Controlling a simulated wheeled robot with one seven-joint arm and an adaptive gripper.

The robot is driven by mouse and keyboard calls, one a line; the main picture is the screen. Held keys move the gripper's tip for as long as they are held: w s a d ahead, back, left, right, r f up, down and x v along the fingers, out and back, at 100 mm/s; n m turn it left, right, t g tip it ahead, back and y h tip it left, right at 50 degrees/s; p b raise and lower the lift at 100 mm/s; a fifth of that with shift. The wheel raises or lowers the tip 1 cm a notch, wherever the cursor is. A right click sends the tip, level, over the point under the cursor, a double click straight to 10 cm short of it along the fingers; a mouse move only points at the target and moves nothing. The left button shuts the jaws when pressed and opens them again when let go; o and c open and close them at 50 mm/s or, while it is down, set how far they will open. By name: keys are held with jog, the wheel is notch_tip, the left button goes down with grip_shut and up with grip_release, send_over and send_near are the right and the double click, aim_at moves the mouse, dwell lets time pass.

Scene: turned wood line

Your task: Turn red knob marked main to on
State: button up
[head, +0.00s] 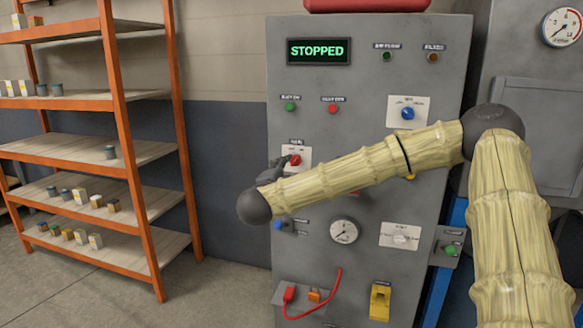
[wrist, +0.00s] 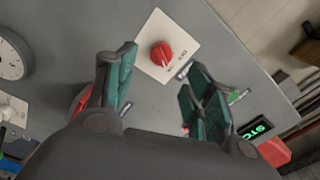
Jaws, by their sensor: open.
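The red knob (head: 295,160) sits on a white plate on the front of the grey cabinet (head: 350,95). In the wrist view the knob (wrist: 161,53) shows whole on its tilted white plate, with a pale pointer mark on it; the plate's small lettering is too blurred to read. My gripper (head: 274,170) is at the lower left of the knob in the head view. In the wrist view its two green-padded fingers (wrist: 160,74) are spread apart with nothing between them. The knob lies beyond the gap, and I see no contact.
A green-lit display (head: 318,51) reads STOPPED. A blue knob (head: 407,113), a red button (head: 332,109), a green button (head: 290,106) and a gauge (head: 344,230) surround the knob's area. A red cable (head: 335,290) hangs below. Orange shelving (head: 125,130) stands left.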

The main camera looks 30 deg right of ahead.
jog(key=shift+v, duration=2.15)
jog(key=a+f+n+t+y+p, duration=0.1)
jog(key=a+f+n+y, duration=0.25)
jog(key=a+f, duration=0.35)
jog(key=a+f+n+t+y+p, duration=0.1)
jog(key=a+f+n+t+y, duration=0.15)
jog(key=a+f+n, duration=0.4)
jog(key=s+a+f+n+g+y+p, duration=0.1)
jog(key=s+a+f+n+y, duration=0.15)
jog(key=f, duration=0.45)
jog(key=s+a+f+n+g+y+p, duration=0.1)
jog(key=s+a+f+g+y, duration=0.1)
jog(key=s+f, duration=0.35)
jog(key=s+a+f+n+g+y+p, duration=0.1)
jog(key=s+a+f+n+y, duration=0.1)
jog(key=f, duration=0.7)
jog(key=s+a+f+n+g+y+p, duration=0.2)
jog(key=s+f+n+g, duration=0.25)
jog(key=s+f, duration=0.85)
jog(key=s+d+f+n+g, duration=0.1)
jog(key=s+g, duration=0.2)
jog(key=s, duration=0.8)
jog(key=s+d+f+n+g+p, duration=0.1)
jog(key=s+n+g, duration=0.1)
jog(key=s, duration=0.9)
jog(key=shift+d+g+h+p, duration=0.2)
jog(key=shift+g+h+p, duration=0.15)
jog(key=shift+g, duration=0.45)
